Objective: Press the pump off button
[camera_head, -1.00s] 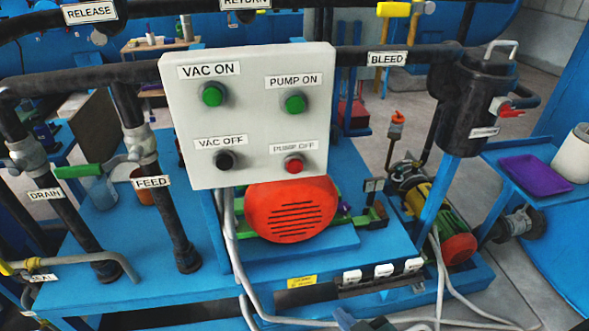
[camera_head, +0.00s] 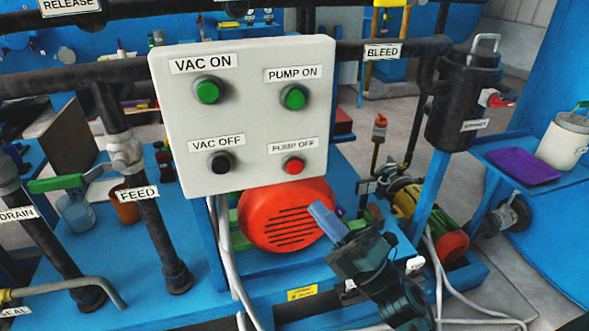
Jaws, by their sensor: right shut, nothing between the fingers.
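The pump off button (camera_head: 293,166) is a red round button at the lower right of the light grey control panel (camera_head: 244,125), under a "PUMP OFF" label. The green pump on button (camera_head: 294,98) is above it, and the black vac off button (camera_head: 220,163) is to its left. The green vac on button (camera_head: 207,91) is at the upper left. My right gripper (camera_head: 326,219) is shut and empty, below and to the right of the red button and apart from it in the picture. Its tip overlaps the edge of the red motor cover. My left gripper is not in view.
The red motor cover (camera_head: 285,215) sits under the panel on the blue bench. The feed pipe (camera_head: 152,215) with its green-handled valve stands at the left. A black vessel (camera_head: 464,105) and a purple tray (camera_head: 522,166) are at the right. White cables hang below the panel.

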